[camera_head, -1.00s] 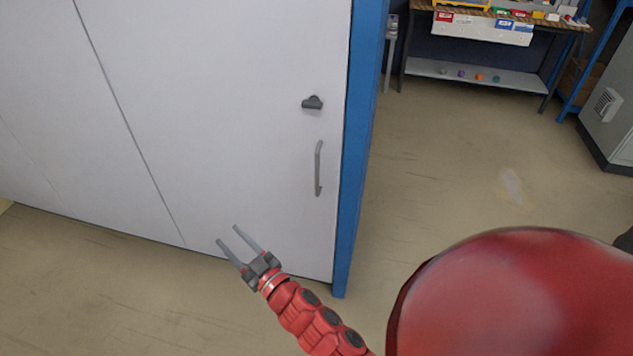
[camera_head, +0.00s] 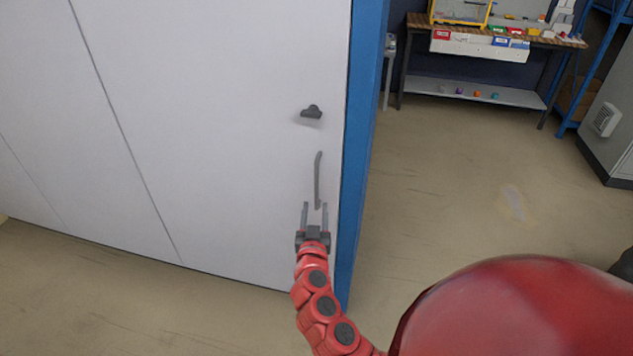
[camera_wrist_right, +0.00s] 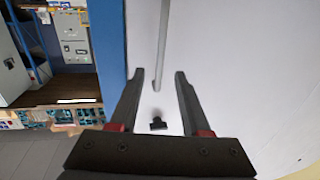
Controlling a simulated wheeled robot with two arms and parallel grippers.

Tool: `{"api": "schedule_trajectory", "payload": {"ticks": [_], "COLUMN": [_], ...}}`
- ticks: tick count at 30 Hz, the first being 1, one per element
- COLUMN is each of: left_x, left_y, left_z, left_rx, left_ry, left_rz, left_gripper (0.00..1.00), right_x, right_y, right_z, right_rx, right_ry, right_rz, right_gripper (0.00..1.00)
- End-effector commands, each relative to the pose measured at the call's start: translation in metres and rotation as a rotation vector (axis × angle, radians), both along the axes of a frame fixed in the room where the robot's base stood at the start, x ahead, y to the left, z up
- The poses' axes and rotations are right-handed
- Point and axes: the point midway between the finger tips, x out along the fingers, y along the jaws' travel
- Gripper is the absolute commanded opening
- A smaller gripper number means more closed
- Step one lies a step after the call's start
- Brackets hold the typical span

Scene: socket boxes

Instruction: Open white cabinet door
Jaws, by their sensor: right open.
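The white cabinet door (camera_head: 230,120) is shut and fills the left and middle of the head view. A grey vertical bar handle (camera_head: 317,175) sits near its right edge, with a dark knob-like latch (camera_head: 311,112) above it. My right gripper (camera_head: 314,207) is open, its fingers pointing up at the lower end of the handle. In the right wrist view the handle bar (camera_wrist_right: 162,45) shows between and beyond the open fingertips (camera_wrist_right: 160,75), and the latch (camera_wrist_right: 158,124) shows between the fingers. I cannot tell if the fingers touch the handle. My left gripper is not in view.
A blue frame post (camera_head: 362,150) borders the door on the right. Behind it stand a workbench (camera_head: 480,40) with small bins and a grey cabinet (camera_head: 612,120) at the far right. The floor (camera_head: 450,180) between is clear.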

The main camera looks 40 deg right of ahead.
Motion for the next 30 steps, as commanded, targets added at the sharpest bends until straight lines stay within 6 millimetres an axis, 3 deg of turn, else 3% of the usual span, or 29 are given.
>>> {"api": "schedule_trajectory", "payload": {"ticks": [6,15,30], "left_x": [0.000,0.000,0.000], "left_y": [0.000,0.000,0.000], "left_z": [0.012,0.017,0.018], "left_rx": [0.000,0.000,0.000], "left_ry": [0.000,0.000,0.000], "left_rz": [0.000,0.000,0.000], "left_gripper": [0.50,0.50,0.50], "right_x": [0.037,0.073,0.083], "right_y": [-0.029,-0.057,-0.064], "right_z": [0.003,0.000,0.000], "right_rx": [0.001,0.000,0.001], "right_ry": [-0.001,0.000,-0.001], "right_rz": [-0.001,0.001,0.005], "right_gripper": [0.47,0.47,0.45]}}
